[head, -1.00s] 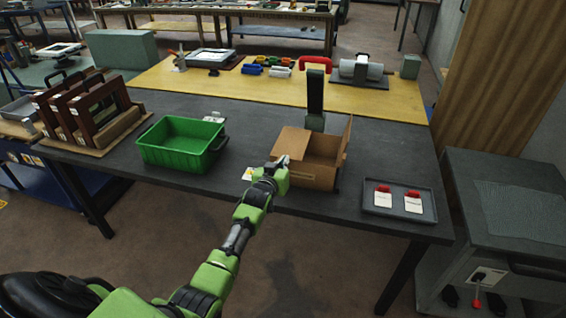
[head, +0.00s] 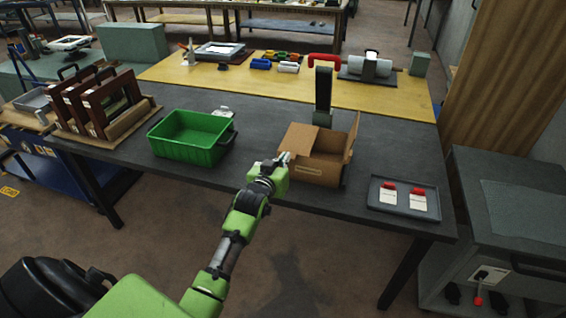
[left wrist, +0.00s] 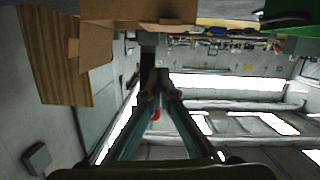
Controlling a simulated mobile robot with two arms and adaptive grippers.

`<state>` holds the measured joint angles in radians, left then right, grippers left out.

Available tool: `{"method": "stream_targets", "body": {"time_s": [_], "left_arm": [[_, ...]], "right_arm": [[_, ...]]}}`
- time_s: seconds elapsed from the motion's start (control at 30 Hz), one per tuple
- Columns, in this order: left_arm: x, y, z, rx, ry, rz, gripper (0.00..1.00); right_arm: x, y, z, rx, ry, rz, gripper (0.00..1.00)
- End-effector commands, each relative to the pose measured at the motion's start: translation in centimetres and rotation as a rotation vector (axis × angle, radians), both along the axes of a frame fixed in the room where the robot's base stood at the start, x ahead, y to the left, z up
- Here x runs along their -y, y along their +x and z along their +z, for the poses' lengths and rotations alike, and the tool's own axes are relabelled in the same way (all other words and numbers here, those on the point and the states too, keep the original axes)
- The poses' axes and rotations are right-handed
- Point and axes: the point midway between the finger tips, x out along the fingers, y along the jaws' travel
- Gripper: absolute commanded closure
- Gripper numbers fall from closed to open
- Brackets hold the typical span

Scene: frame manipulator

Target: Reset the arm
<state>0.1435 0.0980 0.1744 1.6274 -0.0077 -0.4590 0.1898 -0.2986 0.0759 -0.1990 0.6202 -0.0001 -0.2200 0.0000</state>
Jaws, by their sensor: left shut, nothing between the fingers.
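My left arm reaches in from the lower left of the head view. Its gripper (head: 284,158) is at the table's front edge, by the left side of the open cardboard box (head: 315,172). In the left wrist view the fingers (left wrist: 157,82) come together with nothing between them. The box also shows at the top of that view (left wrist: 95,45). Whether the gripper touches the box I cannot tell. My right gripper is not in view.
A green bin (head: 183,153) stands left of the box, and a grey tray (head: 375,196) with two red-topped cards lies to the right. Framed panels (head: 95,112) stand at the far left. A red-handled upright tool (head: 323,95) is behind the box. Dark table top (head: 265,118) shows between bin and box.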

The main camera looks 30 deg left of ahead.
Motion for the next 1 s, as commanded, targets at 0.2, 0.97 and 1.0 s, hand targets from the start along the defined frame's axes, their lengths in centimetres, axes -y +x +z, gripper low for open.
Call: {"method": "stream_targets", "body": {"time_s": [0.2,0.97,1.0], "left_arm": [[0.3,-1.2,0.3,0.0,0.0,0.0,1.0],[7.3,-13.5,-31.1,-0.499,0.026,-0.154,1.0],[7.8,-15.4,-33.5,-0.542,0.029,-0.169,1.0]], "right_arm": [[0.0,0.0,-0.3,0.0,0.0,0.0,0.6],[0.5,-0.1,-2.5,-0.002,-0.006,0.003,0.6],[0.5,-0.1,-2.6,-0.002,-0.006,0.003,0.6]]}}
